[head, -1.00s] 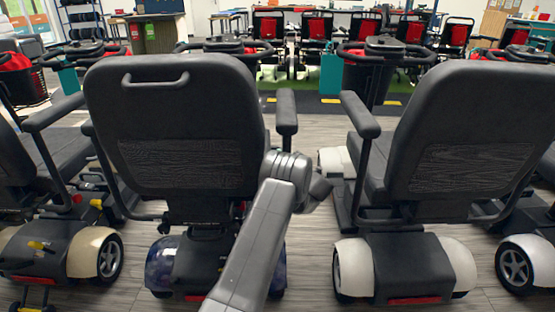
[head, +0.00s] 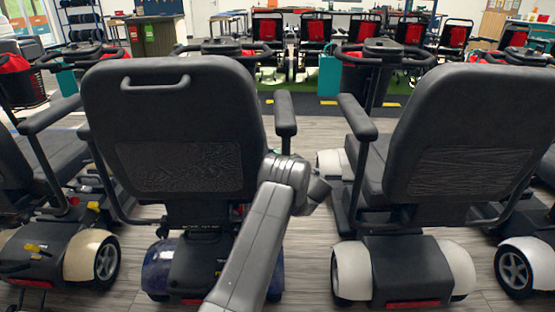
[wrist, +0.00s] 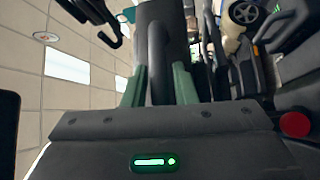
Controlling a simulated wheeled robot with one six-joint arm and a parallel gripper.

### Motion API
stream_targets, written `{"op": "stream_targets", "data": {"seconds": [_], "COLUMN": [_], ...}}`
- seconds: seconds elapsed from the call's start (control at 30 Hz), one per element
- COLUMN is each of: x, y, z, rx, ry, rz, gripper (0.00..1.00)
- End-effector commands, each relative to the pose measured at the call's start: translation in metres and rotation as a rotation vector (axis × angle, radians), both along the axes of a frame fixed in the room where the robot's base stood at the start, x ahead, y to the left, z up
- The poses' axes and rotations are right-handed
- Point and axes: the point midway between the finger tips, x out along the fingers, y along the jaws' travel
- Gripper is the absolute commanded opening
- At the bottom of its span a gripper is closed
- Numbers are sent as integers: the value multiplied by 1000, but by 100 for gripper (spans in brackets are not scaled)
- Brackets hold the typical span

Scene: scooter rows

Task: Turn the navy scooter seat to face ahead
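The navy scooter's dark seat (head: 172,120) stands left of centre in the head view, seen from behind. Its dark blue rear fenders (head: 276,278) show low down, partly behind my arm. The seat's right armrest (head: 285,115) is above my wrist. My gripper (head: 322,190) is beside the seat's right side, with its fingertips mostly hidden there. In the wrist view, the two greenish fingers of my gripper (wrist: 158,88) stand on either side of a dark upright bar (wrist: 157,50). I cannot tell whether they press on it.
A scooter with white fenders (head: 455,262) and a dark seat (head: 475,130) stands close on the right. Another scooter with cream fenders (head: 90,256) is close on the left. A narrow strip of floor (head: 308,250) is clear between the middle two scooters.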

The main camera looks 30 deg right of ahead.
Motion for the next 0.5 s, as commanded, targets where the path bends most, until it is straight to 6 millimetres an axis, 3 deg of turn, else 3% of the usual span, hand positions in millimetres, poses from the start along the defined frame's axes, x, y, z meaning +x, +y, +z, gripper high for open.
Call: {"op": "stream_targets", "data": {"seconds": [0.5], "x": [-95], "y": [-15], "z": [-10], "rx": [1], "ry": [1], "rz": [-2], "gripper": [25]}}
